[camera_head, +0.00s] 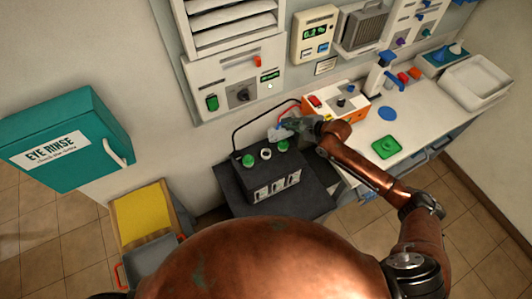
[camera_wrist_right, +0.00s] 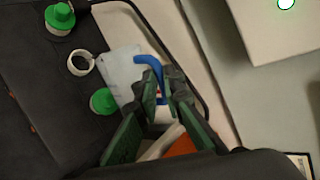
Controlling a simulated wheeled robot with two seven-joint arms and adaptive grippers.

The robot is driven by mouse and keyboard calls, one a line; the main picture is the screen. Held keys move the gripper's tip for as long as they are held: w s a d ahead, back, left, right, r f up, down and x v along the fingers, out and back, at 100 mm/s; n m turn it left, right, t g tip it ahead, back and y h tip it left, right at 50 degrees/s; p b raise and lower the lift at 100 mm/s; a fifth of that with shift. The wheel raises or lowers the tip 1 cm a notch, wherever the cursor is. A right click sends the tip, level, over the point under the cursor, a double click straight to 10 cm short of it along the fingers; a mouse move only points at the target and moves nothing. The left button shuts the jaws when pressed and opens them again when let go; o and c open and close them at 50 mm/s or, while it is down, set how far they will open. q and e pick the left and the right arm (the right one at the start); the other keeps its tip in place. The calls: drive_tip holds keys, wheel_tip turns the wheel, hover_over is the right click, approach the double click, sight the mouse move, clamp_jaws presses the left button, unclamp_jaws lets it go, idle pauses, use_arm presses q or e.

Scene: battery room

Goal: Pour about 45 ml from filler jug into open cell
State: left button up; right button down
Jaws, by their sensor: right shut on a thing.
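A black battery (camera_head: 262,178) stands on a dark stand. It has two green caps (camera_head: 249,160) with an uncapped white-ringed open cell (camera_head: 266,153) between them, which also shows in the right wrist view (camera_wrist_right: 81,64). My right gripper (camera_head: 294,127) is shut on the filler jug (camera_head: 279,134), beside and behind the open cell. In the right wrist view the jug (camera_wrist_right: 122,70) is pale and translucent with a blue handle between the fingers. The jug appears near the open cell; its tilt and liquid level cannot be told. My left gripper is not in view.
A white bench (camera_head: 420,115) at the right carries an orange-and-white device (camera_head: 350,112), a blue-topped bottle (camera_head: 380,75), a green tray (camera_head: 387,147) and a white tub (camera_head: 475,82). Red and black cables run behind the battery. A teal eye-rinse box (camera_head: 70,140) hangs at the left.

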idle(0.4)
drive_tip(key=shift+s+a+f+h+p, duration=0.15)
drive_tip(key=shift+h+p, duration=0.15)
drive_tip(key=shift+p, duration=0.25)
idle(0.4)
drive_tip(key=shift+w+d+b, duration=0.2)
drive_tip(key=shift+d+b, duration=0.05)
drive_tip(key=shift+b, duration=0.3)
drive_tip(key=shift+w+d+r+y+p, duration=0.25)
drive_tip(key=shift+d+r+y+p, duration=0.25)
drive_tip(key=shift+r+p, duration=0.15)
drive_tip(key=shift+w+d+m+y, duration=0.2)
drive_tip(key=shift+d+m+y, duration=0.15)
drive_tip(key=shift+m, duration=0.15)
drive_tip(key=shift+w+r+b, duration=0.1)
drive_tip(key=shift+b, duration=0.2)
